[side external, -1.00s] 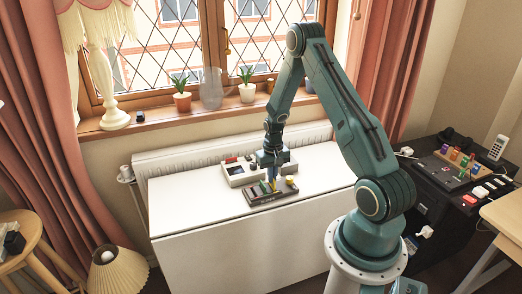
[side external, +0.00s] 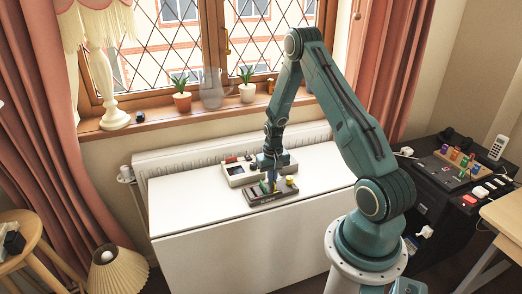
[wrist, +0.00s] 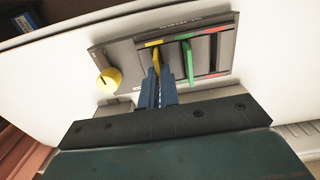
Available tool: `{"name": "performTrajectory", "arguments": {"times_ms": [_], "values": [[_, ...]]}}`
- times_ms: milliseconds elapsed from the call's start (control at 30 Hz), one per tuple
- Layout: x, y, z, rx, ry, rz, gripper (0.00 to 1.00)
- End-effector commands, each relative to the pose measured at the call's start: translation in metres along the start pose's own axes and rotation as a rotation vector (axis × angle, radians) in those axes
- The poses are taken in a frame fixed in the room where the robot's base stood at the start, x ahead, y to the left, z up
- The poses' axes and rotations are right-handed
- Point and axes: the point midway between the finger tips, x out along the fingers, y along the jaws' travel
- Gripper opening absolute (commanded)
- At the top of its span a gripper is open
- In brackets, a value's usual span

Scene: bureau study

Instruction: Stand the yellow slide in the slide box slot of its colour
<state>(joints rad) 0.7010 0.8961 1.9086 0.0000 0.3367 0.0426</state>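The slide box (wrist: 125,53) is a dark grey case with coloured slot marks and a yellow knob (wrist: 108,80); it also lies on the white table in the side view (side external: 254,200). The yellow slide (wrist: 157,59) is upright between my gripper's blue fingertips (wrist: 161,84), at the slot with the yellow mark (wrist: 153,43). My gripper looks shut on it. How deep the slide sits is hidden by the fingers. A green slide (wrist: 189,62) stands in the slot with the green mark, just right of the fingers. The slot by the red marks (wrist: 213,52) looks empty.
A pale device with a red block (side external: 231,160) sits behind the slide box on the white table (side external: 190,205). The table's left part is clear. The radiator and window sill with plant pots (side external: 182,102) stand behind. A black cabinet with small items is at right.

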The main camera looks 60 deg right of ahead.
Motion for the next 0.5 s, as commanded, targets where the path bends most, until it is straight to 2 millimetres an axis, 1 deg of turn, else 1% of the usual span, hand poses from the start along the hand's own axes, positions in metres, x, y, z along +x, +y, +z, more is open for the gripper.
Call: {"name": "performTrajectory", "arguments": {"times_ms": [333, 367, 400, 467, 500], "values": [[0.003, 0.0, 0.0001, 0.0, 0.0, 0.0, 0.0], [0.003, 0.0, 0.0, 0.0, 0.0, 0.0, 0.05], [0.003, 0.0, 0.0, 0.0, 0.0, 0.0, 0.13], [0.0029, 0.0, 0.0, 0.0, 0.0, 0.0, 0.25], [0.0029, 0.0, 0.0, 0.0, 0.0, 0.0, 0.29]]}}
